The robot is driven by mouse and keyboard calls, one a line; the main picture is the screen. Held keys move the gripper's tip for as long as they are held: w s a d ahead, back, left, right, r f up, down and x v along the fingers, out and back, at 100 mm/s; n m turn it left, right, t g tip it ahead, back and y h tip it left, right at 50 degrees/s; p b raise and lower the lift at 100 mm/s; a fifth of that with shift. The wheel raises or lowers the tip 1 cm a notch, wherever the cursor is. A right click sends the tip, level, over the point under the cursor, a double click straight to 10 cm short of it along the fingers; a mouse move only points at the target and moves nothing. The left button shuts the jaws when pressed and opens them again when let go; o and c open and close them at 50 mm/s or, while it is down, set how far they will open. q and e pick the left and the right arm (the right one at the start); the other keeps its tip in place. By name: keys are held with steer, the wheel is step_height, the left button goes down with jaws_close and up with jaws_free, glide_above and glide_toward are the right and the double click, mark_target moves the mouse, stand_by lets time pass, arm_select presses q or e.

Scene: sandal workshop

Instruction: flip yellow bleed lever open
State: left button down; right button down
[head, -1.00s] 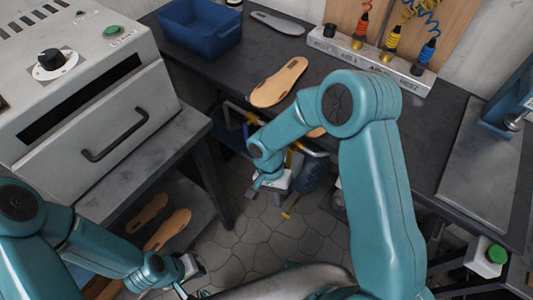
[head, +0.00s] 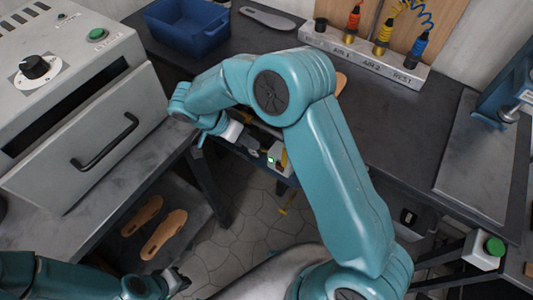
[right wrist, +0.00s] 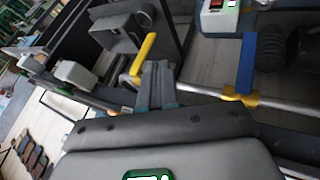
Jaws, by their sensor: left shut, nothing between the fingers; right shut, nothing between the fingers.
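A yellow lever (right wrist: 143,58) shows in the right wrist view, tilted, beside a dark grey block and just left of my right gripper's fingertips. My right gripper (right wrist: 158,82) is shut and empty; I cannot tell whether it touches the lever. In the head view my right gripper (head: 250,143) reaches below the bench edge, and I cannot make out the yellow lever there. A blue lever (right wrist: 246,62) with a yellow base stands on a pipe further right in the wrist view. My left gripper (head: 178,281) is shut and empty, low at the left, away from the levers.
A white box with a red switch (right wrist: 215,18) is near the pipe (right wrist: 295,106). The dark bench (head: 385,125) overhangs this area. A grey press or oven (head: 75,110) stands left, with sandal soles (head: 163,234) on a shelf below. A blue bin (head: 188,27) sits on the bench.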

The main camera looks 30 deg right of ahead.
mark_target(286, 156)
steer(key=shift+s+d, duration=0.1)
steer(key=p+x, duration=0.1)
steer(key=x, duration=0.9)
stand_by(0.5)
